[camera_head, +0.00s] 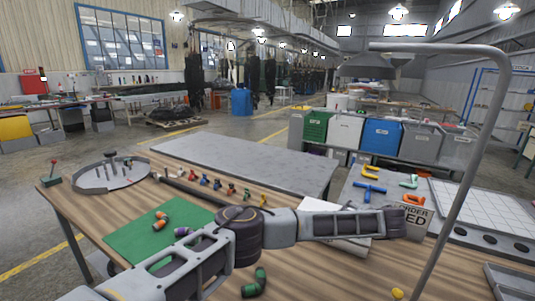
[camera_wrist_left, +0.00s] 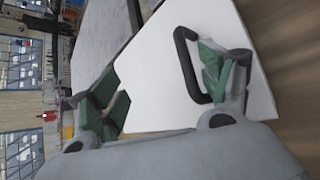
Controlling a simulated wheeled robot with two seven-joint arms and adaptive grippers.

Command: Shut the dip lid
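A flat white panel with a dark loop handle (camera_wrist_left: 187,65), which looks like the dip lid (camera_wrist_left: 150,75), fills the middle of the left wrist view. In the head view a pale slab (camera_head: 352,247), probably the same thing, shows partly under my left arm. My left gripper (camera_wrist_left: 163,88) is open, its two green-padded fingers wide apart over the white panel. The right-hand finger is close beside the handle; whether they touch I cannot tell. The lid's hinge and its angle are not clear. In the head view my arm hides the left fingertips. My right gripper is not in view.
The wooden table (camera_head: 310,272) carries a green mat (camera_head: 150,232) with coloured fittings, a round grey tray (camera_head: 110,176) and a row of small coloured parts. A grey bent pole (camera_head: 468,180) rises at the right. A white gridded board (camera_head: 480,207) lies behind it.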

